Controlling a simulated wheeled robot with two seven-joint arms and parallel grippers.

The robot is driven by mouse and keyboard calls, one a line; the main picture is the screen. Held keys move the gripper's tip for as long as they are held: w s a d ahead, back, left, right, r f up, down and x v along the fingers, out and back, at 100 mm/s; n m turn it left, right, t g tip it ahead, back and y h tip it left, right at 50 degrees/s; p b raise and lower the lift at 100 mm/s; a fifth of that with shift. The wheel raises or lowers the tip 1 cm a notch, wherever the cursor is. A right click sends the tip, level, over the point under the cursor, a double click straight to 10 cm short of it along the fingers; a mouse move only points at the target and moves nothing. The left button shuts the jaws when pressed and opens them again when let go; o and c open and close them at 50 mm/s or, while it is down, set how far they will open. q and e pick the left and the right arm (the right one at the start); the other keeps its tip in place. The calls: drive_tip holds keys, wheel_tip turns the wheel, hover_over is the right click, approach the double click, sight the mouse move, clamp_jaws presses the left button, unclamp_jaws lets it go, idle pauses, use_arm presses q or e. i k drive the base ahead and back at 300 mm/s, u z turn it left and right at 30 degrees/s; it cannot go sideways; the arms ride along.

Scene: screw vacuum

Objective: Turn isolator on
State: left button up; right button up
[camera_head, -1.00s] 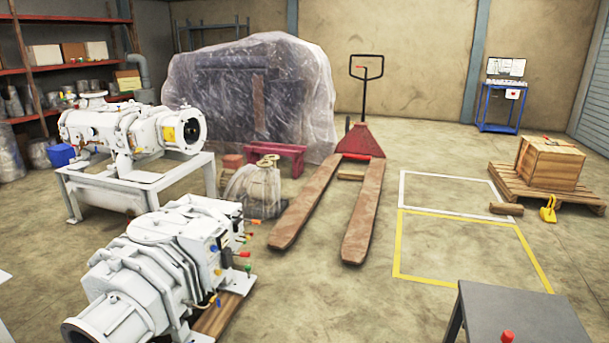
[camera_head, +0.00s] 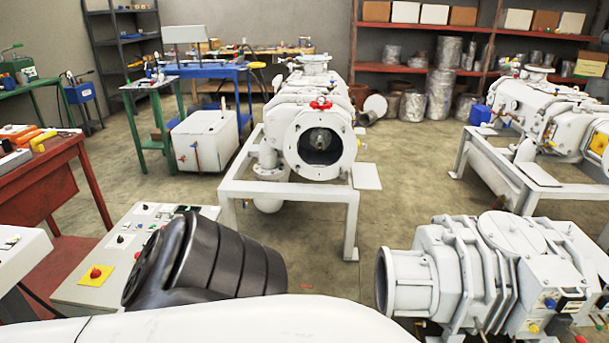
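A pale control panel (camera_head: 72,293) stands at the lower left of the head view. A red rotary knob on a yellow plate (camera_head: 96,274) sits on its near left corner and looks like the isolator. I cannot read which position the knob is in. Small black knobs and a dark display strip show farther back on the panel. A dark ribbed link and a white link of my own arm cross the bottom of the view and cover the panel's right part. Neither of my grippers is in view.
A white vacuum pump (camera_head: 318,138) stands on a frame in the middle, and another white pump (camera_head: 500,270) is at the lower right. A red workbench (camera_head: 40,190) is at the left. Open floor (camera_head: 400,190) lies between the pumps.

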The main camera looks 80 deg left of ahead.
sight(95, 273)
drive_tip(key=u, duration=4.55)
drive_tip(key=i, duration=1.65)
drive_tip(key=u, duration=0.1)
